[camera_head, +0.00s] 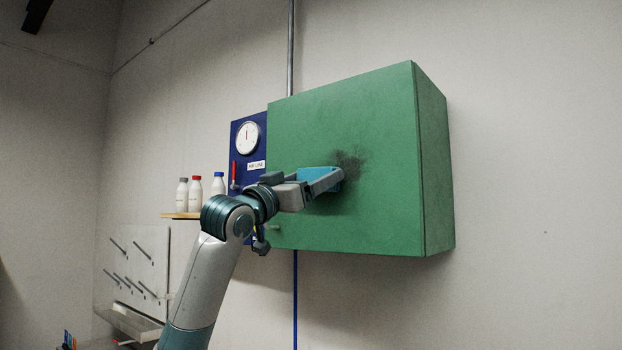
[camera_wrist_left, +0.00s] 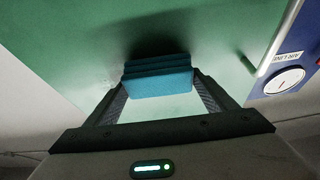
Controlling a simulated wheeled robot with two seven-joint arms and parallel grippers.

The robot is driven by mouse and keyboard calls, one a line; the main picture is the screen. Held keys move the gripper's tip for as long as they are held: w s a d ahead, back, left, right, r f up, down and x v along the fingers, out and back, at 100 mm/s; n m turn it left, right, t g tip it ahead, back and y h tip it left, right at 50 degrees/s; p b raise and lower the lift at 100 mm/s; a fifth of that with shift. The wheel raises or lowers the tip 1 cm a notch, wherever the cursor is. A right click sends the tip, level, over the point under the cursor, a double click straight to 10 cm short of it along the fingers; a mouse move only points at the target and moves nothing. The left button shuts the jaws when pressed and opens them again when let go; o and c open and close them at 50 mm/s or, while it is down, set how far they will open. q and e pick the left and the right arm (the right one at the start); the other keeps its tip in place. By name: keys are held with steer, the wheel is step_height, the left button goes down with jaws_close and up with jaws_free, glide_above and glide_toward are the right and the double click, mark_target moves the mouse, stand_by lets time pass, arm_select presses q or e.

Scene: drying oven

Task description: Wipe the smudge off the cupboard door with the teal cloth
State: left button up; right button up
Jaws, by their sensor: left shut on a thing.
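The green cupboard (camera_head: 345,115) hangs on the wall, its door facing me. A dark smudge (camera_head: 350,163) shows on the door right of its middle. My left gripper (camera_head: 335,180) is shut on the teal cloth (camera_head: 318,173) and is at the door, at the lower left edge of the smudge. In the left wrist view, the folded cloth (camera_wrist_left: 158,80) sits between the fingertips, close to the green door (camera_wrist_left: 90,50). I cannot tell whether the cloth touches the door. The gripper and cloth may hide part of the smudge. My right gripper is not in view.
A blue panel (camera_head: 240,172) with a round gauge (camera_head: 247,137) and red lever adjoins the cupboard's left side. Several bottles (camera_head: 195,192) stand on a small shelf (camera_head: 180,215) to its left. A pegboard (camera_head: 135,265) is lower left. The wall right of the cupboard is clear.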

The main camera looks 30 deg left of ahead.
arm_select(q)
steer(key=shift+w, duration=0.55)
steer(key=shift+d, duration=0.2)
steer(key=shift+s+d, duration=0.15)
steer(key=shift+d, duration=0.75)
steer(key=shift+s+d, duration=0.1)
steer(key=shift+d, duration=0.8)
steer(key=shift+d, duration=2.05)
steer(key=shift+s+d, duration=0.2)
steer(key=shift+d, duration=1.8)
